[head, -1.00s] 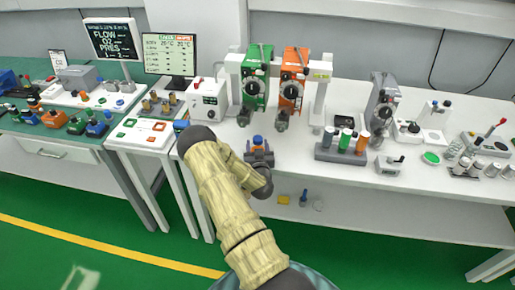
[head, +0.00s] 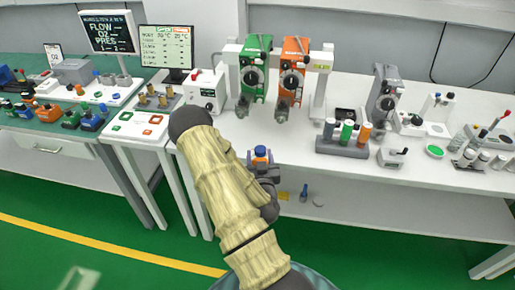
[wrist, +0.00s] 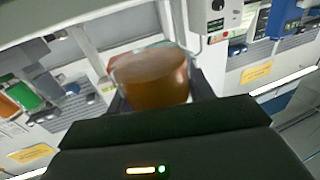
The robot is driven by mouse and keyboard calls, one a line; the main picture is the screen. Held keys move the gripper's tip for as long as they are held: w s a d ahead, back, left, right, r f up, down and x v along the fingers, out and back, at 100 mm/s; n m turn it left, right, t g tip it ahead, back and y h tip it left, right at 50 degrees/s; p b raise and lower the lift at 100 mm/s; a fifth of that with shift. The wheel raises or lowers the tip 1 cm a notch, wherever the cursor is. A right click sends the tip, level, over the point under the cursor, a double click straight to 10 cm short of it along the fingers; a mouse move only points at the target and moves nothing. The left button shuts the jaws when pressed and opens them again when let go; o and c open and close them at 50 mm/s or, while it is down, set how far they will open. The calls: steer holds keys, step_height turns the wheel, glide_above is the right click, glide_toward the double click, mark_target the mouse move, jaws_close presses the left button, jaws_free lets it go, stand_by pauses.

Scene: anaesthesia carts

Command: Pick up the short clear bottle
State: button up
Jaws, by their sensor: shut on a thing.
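In the wrist view the bottle (wrist: 150,78) fills the space between the fingers. There it shows a round amber-brown end with a thin clear rim, so it looks like a see-through bottle with amber in it. In the head view the bottle is held upright or nearly so, near the front edge of the white table. My fingers and wrist hide its lower part.
A green unit (head: 254,70) and an orange unit (head: 293,72) hang on a white frame behind. A rack of cylinders (head: 343,140) stands to the right. A small blue bottle (head: 304,192) is on the lower shelf. The white tabletop (head: 290,135) between is clear.

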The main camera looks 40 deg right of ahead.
steer(key=v, duration=0.2)
steer(key=shift+s+a+p, duration=0.25)
steer(key=shift+s+p, duration=0.1)
steer(key=shift+s+a+f+p, duration=0.2)
steer(key=shift+f+p, duration=0.1)
steer(key=shift+p, duration=0.25)
steer(key=shift+s, duration=0.15)
steer(key=shift+s+a+r+p, duration=0.2)
steer(key=shift+s+p, duration=0.25)
steer(key=shift+p, duration=0.35)
steer(key=shift+a+r+p, duration=0.15)
steer(key=shift+a+p, duration=0.05)
steer(key=shift+p, duration=0.1)
steer(key=shift+s, duration=0.1)
